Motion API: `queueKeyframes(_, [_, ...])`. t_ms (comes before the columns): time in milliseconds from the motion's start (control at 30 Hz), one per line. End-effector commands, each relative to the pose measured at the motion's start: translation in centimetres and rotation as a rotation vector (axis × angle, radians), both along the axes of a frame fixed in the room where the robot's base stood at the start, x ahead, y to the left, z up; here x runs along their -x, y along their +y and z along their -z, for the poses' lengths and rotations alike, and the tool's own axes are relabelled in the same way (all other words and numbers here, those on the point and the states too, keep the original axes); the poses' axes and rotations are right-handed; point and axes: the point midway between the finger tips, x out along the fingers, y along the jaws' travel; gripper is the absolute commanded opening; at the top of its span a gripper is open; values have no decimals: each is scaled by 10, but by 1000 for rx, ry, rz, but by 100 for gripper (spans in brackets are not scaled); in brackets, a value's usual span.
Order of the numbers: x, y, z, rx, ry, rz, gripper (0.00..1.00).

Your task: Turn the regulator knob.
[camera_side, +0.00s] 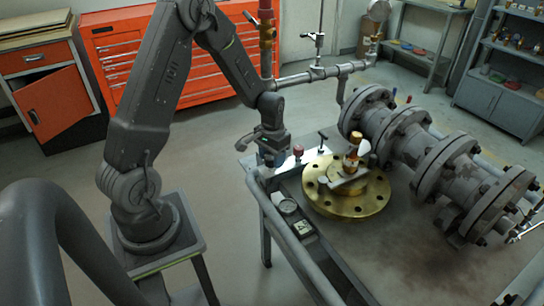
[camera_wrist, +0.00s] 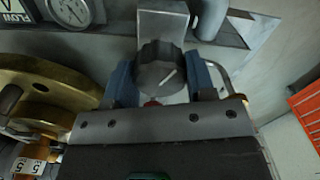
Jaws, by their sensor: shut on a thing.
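The regulator knob (camera_wrist: 160,68) is dark and ridged, with a white pointer line slanting up to the right on its face. In the wrist view it sits between the two blue-padded fingers of my gripper (camera_wrist: 161,80), which are shut on its sides. In the side view my gripper (camera_side: 268,158) points down at the left edge of the bench, and the knob cannot be made out there behind the fingers. A small red part (camera_wrist: 152,103) shows just below the knob in the wrist view.
A brass flange (camera_side: 345,200) with a valve stem stands right of my gripper. A round gauge (camera_side: 288,206) and a label plate (camera_side: 303,228) are on the panel nearby. A red-topped fitting (camera_side: 298,150) stands close by. Large grey flanged pipes (camera_side: 410,140) fill the bench's right side.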

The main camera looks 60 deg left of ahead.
Motion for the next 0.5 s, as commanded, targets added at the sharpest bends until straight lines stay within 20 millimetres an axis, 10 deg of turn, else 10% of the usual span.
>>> queueKeyframes(500, [0, 0, -1, 0, -1, 122, 27])
